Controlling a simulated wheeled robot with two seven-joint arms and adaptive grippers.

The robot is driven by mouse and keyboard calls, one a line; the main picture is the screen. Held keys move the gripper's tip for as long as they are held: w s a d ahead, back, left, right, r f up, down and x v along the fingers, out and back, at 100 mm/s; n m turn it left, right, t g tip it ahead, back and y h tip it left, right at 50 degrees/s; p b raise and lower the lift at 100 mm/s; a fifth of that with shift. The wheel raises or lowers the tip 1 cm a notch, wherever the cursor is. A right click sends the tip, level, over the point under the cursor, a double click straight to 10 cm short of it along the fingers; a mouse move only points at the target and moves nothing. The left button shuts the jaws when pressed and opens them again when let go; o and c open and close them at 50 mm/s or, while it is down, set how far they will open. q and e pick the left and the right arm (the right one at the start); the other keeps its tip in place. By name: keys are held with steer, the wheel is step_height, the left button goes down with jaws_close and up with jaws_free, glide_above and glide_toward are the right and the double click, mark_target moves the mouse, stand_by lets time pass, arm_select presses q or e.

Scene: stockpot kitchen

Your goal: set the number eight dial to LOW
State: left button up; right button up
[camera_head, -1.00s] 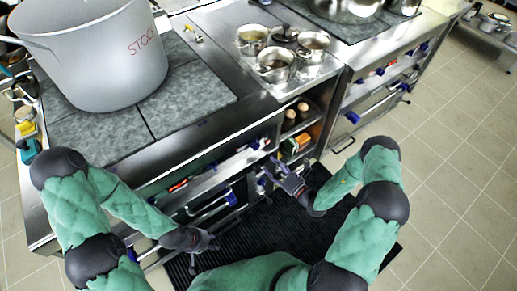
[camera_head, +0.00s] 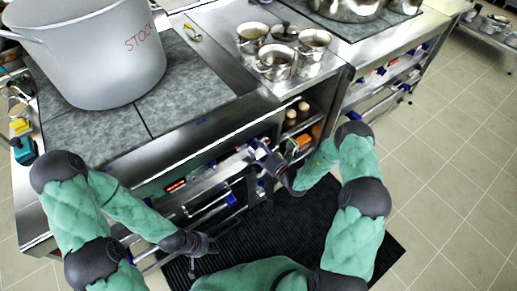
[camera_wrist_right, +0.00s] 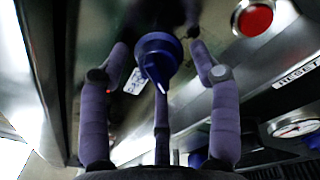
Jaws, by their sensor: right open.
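A blue dial (camera_wrist_right: 158,58) with a white pointer line shows in the right wrist view, on a dark shiny panel. A small white label (camera_wrist_right: 136,81) sits beside it on the left; I cannot read its number or the dial's setting. My right gripper (camera_wrist_right: 158,75) is open, its fingers spread on either side of the dial, with no clear contact. In the head view my right gripper (camera_head: 264,158) is at the stove's front panel and hides the dial there. My left gripper (camera_head: 205,246) hangs low over the black mat, away from the dials.
Near the dial are a red button (camera_wrist_right: 254,19), a RESET label (camera_wrist_right: 298,72) and a round gauge (camera_wrist_right: 296,126). A large stockpot (camera_head: 92,55) stands on the stove top. Small metal pots (camera_head: 276,66) stand on the counter. An open shelf (camera_head: 301,118) is right of my right gripper.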

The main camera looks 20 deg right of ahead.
steer(key=shift+c, duration=0.3)
steer(key=c, duration=1.1)
steer(key=shift+s+n+p, duration=0.1)
steer(key=shift+n+p, duration=0.3)
steer(key=shift+n, duration=0.2)
steer(key=n+h+p, duration=0.1)
steer(key=n+p, duration=0.2)
steer(key=n, duration=0.6)
steer(key=n+h+p, duration=0.1)
steer(key=n+p, duration=0.2)
steer(key=n, duration=0.7)
steer(key=shift+d, duration=0.1)
steer(key=shift+p, duration=0.3)
steer(key=o, duration=1.2)
steer(key=shift+d+r, duration=0.1)
steer(key=shift+c, duration=0.2)
steer(key=shift+n, duration=0.3)
